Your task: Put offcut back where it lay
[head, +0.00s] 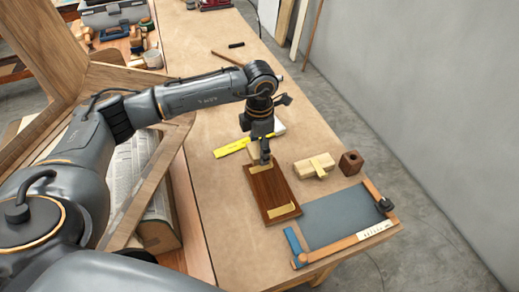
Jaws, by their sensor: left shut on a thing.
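My left gripper (265,157) points down at the far end of a dark brown wooden board (268,192) on the bench. Its fingers are shut at a pale wood strip (257,167) there, which I take to be the offcut. The fingers partly hide it, and I cannot tell whether it touches the board. A similar pale strip (282,210) lies across the board's near end. My right gripper is not in view.
A yellow strip (232,147) lies left of the gripper. Right are a pale block (314,166), a dark drilled cube (350,163) and a grey mat (340,215) with wooden edging. The bench's right edge runs beside the wall.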

